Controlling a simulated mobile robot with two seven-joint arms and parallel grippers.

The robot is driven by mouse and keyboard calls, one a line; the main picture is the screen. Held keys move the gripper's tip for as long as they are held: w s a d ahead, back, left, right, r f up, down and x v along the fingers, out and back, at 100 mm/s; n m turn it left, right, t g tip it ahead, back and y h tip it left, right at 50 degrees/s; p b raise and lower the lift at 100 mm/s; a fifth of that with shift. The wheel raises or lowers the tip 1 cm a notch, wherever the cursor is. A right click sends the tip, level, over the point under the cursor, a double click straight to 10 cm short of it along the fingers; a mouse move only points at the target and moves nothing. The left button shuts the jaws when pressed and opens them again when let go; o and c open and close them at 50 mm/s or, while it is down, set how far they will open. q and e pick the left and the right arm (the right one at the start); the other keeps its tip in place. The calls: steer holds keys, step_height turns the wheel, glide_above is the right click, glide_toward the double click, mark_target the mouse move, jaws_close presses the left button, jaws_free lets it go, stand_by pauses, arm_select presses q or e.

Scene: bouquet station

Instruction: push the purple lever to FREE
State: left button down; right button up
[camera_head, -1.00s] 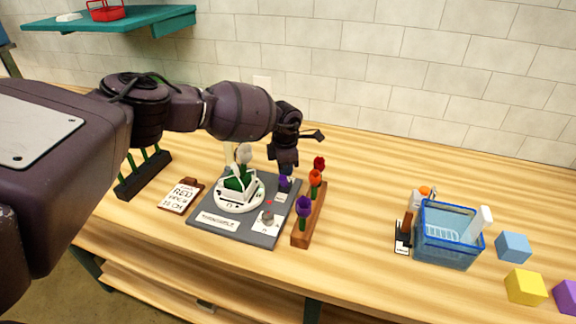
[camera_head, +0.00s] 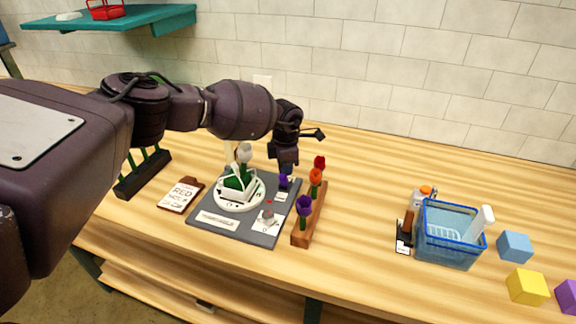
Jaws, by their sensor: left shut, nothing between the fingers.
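The purple lever (camera_head: 283,181) stands at the back right of the grey board (camera_head: 254,233), with a small white label beside it that is too small to read. My left gripper (camera_head: 288,171) is shut and empty, pointing down right above and behind the purple lever. Whether it touches the lever I cannot tell. A white round holder (camera_head: 257,200) with a white and green flower sits on the board. A small knob with a red mark (camera_head: 268,215) is on its front right. My right gripper is not in view.
A wooden rack (camera_head: 309,225) with red, orange and purple flowers stands just right of the board. A blue basket (camera_head: 450,252) and coloured cubes (camera_head: 527,287) are far right.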

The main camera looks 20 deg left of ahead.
arm_select(q)
steer(key=shift+s+d+f, duration=0.2)
steer(key=shift+s+d, duration=0.05)
steer(key=shift+s, duration=0.1)
steer(key=shift+w+r+p, duration=0.1)
steer(key=shift+r+p, duration=0.25)
steer(key=shift+r, duration=0.15)
steer(key=shift+s+r+p, duration=0.2)
steer(key=shift+r+p, duration=0.45)
steer(key=shift+r, duration=0.8)
steer(key=r+p, duration=0.1)
steer(key=r, duration=0.2)
steer(key=shift+w+a+p, duration=0.15)
steer(key=shift+w+p, duration=0.05)
steer(key=shift+p, duration=0.2)
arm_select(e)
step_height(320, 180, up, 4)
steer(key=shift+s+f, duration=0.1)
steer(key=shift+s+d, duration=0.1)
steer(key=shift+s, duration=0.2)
